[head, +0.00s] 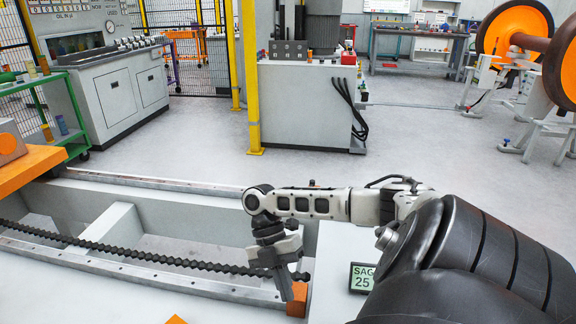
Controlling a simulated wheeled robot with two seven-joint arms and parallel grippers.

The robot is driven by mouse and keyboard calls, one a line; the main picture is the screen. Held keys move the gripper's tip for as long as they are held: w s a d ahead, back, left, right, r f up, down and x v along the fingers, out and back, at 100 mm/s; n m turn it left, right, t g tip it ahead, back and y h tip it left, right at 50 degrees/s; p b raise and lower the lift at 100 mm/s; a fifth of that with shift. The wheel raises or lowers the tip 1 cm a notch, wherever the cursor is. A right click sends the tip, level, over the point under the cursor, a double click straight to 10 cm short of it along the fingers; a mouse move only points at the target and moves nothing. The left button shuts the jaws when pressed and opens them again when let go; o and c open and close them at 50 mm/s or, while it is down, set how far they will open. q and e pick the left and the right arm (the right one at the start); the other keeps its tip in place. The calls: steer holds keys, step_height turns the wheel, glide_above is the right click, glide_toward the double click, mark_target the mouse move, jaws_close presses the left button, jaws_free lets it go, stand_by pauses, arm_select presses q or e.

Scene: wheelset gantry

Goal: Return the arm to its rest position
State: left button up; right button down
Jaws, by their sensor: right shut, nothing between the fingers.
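My right arm comes in from the right and reaches across to the middle of the head view, with its wrist bent downward. My right gripper (286,287) hangs down over the near end of the gantry rail, shut and empty. Its tip is beside a small orange block (297,301); I cannot tell if they touch. My left arm and gripper are not in view.
A dark chain (140,257) runs along the recessed rail bed to near my gripper. A small display reading SAG 25 (362,278) stands by my right forearm. A yellow post (250,90) and grey machine cabinet (305,105) stand beyond. Open floor (420,150) lies between.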

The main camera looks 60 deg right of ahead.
stand_by(0.5)
